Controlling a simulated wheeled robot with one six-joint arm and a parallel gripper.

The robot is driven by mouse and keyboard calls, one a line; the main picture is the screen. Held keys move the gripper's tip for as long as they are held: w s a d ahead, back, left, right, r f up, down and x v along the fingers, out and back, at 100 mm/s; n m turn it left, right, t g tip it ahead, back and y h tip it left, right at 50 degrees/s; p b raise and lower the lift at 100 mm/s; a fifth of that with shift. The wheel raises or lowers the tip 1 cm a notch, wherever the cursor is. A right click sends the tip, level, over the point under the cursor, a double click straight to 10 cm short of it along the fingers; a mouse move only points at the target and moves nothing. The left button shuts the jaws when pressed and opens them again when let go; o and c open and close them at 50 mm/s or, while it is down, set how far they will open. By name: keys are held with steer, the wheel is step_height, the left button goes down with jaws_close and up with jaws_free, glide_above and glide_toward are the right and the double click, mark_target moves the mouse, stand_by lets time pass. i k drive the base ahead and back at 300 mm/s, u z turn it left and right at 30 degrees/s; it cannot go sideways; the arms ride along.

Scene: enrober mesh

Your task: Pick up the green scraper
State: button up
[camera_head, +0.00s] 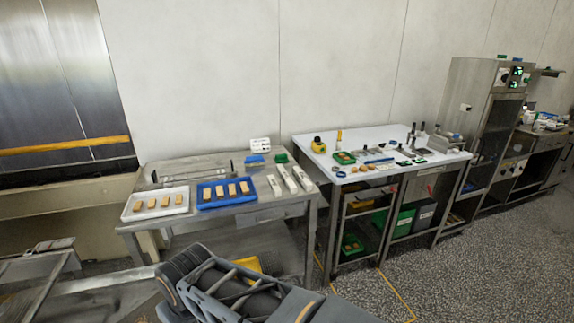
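A small green item (281,158) lies at the back right of the left steel table (230,220), beside a small blue item (255,159). It may be the green scraper, but it is too small to tell its shape. Another green item (344,157), which looks like a shallow tray, is at the left of the white-topped table (440,157). Part of my arm fills the bottom centre, well in front of the tables. My gripper's fingers cannot be made out.
A white tray (128,217) and a blue tray (208,206) hold tan bars on the left table. Long white pieces (288,178) lie to their right. Small tools crowd the white-topped table. Steel cabinets stand at the right. The speckled floor at the lower right (470,260) is clear.

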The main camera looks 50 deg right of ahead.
mark_target(279, 158)
steer(key=z, duration=2.05)
steer(key=k, duration=0.55)
steer(key=z, duration=0.85)
steer(key=i, duration=1.35)
steer(key=u, duration=0.05)
